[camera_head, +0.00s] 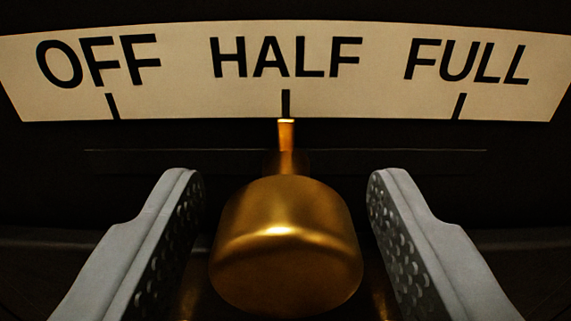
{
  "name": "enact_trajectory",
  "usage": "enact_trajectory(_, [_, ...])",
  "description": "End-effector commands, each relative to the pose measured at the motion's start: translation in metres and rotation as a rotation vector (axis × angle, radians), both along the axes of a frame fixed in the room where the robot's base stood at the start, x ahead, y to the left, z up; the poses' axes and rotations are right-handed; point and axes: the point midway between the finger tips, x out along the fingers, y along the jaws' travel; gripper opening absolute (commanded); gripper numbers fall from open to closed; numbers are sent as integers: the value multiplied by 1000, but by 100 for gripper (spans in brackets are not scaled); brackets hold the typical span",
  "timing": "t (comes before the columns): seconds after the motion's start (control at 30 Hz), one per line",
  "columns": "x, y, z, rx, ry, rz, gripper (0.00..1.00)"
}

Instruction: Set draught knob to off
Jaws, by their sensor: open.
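The draught knob (285,245) is a rounded brass knob in the lower middle of the view. Its narrow brass pointer (286,135) points straight up at the HALF mark. The cream label plate (190,85) above it reads OFF at left, HALF in the middle and FULL at right, each with a black tick below. My gripper (285,215) is open, with one grey finger to the left of the knob and one to the right. Dark gaps show between each finger and the knob, so neither finger appears to touch it.
Behind the knob is a dark panel with a thin horizontal slot or ledge (430,160) below the label plate. The surroundings are very dark, and no other loose objects show.

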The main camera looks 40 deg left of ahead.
Motion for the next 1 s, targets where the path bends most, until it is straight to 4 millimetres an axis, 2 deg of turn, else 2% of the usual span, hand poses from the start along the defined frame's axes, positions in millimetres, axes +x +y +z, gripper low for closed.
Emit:
enact_trajectory(0.3, [2, 1, 0, 0, 0, 0, 52])
enact_trajectory(0.37, [2, 1, 0, 0, 0, 0, 43])
enact_trajectory(0.57, [2, 1, 0, 0, 0, 0, 3])
enact_trajectory(0.6, [2, 1, 0, 0, 0, 0, 0])
enact_trajectory(0.77, [0, 5, 0, 0, 0, 1, 0])
enact_trajectory(1.0, [-24, 38, 0, 1, 1, 4, 0])
